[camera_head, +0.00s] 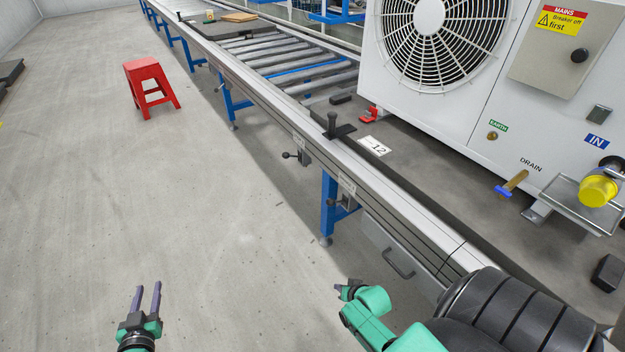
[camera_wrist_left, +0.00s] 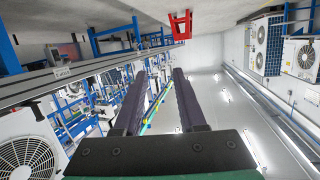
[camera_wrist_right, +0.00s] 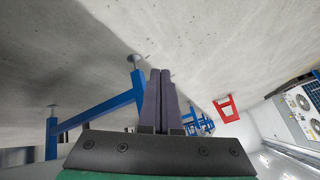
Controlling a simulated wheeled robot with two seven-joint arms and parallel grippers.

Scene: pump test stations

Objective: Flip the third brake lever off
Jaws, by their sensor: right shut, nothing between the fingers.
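A brake lever (camera_head: 292,155) with a dark round knob sticks out from the side of the conveyor rail, its knob to the left of its bracket. A second dark lever (camera_head: 336,202) sits lower down by the blue leg, under a small label. Which one is the third cannot be told. My left gripper (camera_head: 147,298) is open and empty over the floor, left of the conveyor; its two fingers stand apart in the left wrist view (camera_wrist_left: 165,100). My right gripper (camera_head: 345,290) is shut and empty, below and apart from both levers; its fingers meet in the right wrist view (camera_wrist_right: 160,98).
The conveyor rail (camera_head: 380,185) runs diagonally, with blue legs (camera_head: 328,205) below it. An upright black handle (camera_head: 331,124) stands on its top. A drawer-like handle (camera_head: 398,265) is near my right arm. A white fan unit (camera_head: 480,100) stands behind. A red stool (camera_head: 147,82) stands on open floor.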

